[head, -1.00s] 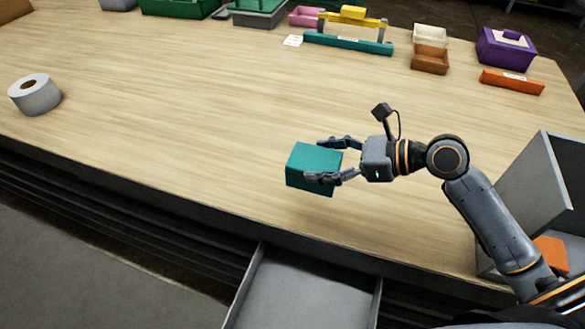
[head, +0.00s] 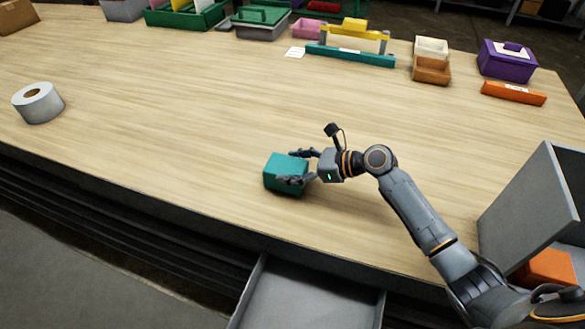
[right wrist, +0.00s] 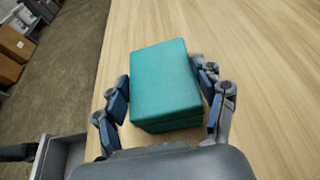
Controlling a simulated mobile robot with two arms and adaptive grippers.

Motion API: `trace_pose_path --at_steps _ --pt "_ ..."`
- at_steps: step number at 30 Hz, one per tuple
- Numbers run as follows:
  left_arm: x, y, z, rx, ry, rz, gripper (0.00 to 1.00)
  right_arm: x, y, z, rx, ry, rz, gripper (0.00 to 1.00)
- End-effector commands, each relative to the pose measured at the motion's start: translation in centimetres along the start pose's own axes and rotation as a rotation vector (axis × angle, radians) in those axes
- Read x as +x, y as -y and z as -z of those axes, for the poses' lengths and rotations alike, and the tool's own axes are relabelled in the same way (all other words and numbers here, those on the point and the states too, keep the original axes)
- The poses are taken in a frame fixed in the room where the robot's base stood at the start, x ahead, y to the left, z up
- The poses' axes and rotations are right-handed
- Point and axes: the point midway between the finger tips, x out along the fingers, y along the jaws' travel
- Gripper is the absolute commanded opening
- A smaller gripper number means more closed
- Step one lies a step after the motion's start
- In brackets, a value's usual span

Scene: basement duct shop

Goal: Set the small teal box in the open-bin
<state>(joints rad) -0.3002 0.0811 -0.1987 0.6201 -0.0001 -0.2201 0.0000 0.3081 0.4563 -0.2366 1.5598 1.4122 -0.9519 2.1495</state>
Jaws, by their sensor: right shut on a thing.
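The small teal box (head: 285,172) is between the fingers of my right gripper (head: 296,167), over the front middle of the wooden table. The gripper is shut on it, with a finger along each side. In the right wrist view the teal box (right wrist: 165,82) fills the space between the fingers, its top facing the camera. I cannot tell whether its underside touches the table. A grey open bin (head: 525,205) with a high side wall stands at the right front of the table, with an orange block (head: 547,268) in it. My left gripper is not in view.
A grey tape roll (head: 38,104) stands at the left. A teal bar with a yellow handle (head: 350,55), an orange tray (head: 431,71), a purple box (head: 507,62) and an orange bar (head: 513,93) line the back. A grey drawer (head: 310,295) juts out below the front edge. Mid-table is clear.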

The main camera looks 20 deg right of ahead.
Motion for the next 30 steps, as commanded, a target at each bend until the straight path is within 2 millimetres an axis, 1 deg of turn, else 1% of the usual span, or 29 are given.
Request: trace_pose_path --at_steps 3,14,15,17,18,27,30 --pt "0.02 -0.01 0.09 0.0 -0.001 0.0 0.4 0.31 0.03 0.68 0.0 0.003 0.001 0.31" --pt "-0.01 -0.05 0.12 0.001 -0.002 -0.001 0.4 0.41 0.04 0.97 0.001 0.004 0.001 0.31" --pt "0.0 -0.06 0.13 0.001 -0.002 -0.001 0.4 0.4 0.03 1.0 0.0 0.002 0.001 0.78" --pt "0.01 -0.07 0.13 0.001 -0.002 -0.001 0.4 0.4 0.03 1.01 0.0 0.002 0.001 0.91" --pt "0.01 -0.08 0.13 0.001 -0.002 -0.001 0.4 0.4 0.03 1.01 0.0 0.002 0.001 0.93" --pt "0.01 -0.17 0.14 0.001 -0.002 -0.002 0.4 0.38 0.03 0.98 0.0 0.002 0.001 0.93" --pt "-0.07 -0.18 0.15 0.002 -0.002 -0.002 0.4 0.15 0.05 0.65 -0.002 0.001 0.002 0.93"
